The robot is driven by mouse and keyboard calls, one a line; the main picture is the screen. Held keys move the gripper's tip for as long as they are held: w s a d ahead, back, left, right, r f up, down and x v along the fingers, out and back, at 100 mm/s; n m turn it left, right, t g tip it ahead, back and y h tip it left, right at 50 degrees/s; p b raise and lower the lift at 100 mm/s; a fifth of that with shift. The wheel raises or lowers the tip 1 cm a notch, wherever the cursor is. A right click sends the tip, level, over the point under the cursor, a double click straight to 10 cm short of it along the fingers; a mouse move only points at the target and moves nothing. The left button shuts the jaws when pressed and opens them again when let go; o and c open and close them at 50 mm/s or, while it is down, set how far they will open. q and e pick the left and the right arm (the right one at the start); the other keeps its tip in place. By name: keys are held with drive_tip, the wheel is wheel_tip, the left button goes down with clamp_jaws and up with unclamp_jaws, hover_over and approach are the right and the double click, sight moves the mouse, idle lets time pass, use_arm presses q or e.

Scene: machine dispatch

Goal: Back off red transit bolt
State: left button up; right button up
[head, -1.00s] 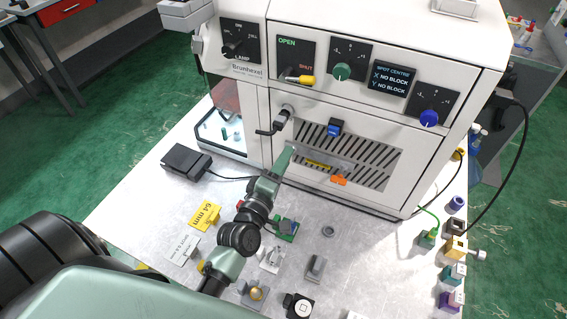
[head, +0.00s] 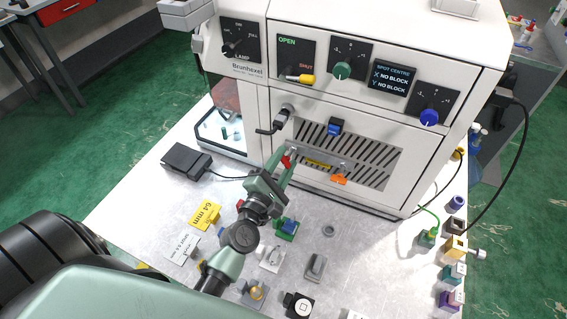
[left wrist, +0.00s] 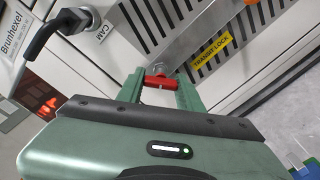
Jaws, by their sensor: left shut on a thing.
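The red transit bolt (head: 286,161) sits at the left end of the metal bar on the machine front, by the yellow TRANSIT LOCK label (head: 317,164). In the left wrist view its red cross-handle (left wrist: 160,82) lies between my finger tips, and the label (left wrist: 211,52) is to its right. My left gripper (head: 284,160) reaches up to the machine and is shut on the red bolt, one finger on each side. The bolt's shank is mostly hidden. My right gripper is not in view.
A blue knob (head: 335,128) and an orange knob (head: 339,180) are to the right on the slotted panel. Several small fixtures stand on the bench below my arm.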

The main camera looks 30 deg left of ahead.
use_arm(q)
drive_tip(key=n, duration=0.5)
drive_tip(key=shift+d, duration=0.1)
drive_tip(key=o, duration=1.3)
drive_tip(key=shift+w, duration=0.1)
drive_tip(key=shift+c, duration=0.2)
drive_tip(key=shift+f, duration=0.1)
drive_tip(key=s+b, duration=0.1)
drive_tip(key=s, duration=0.3)
drive_tip(key=shift+d, duration=0.1)
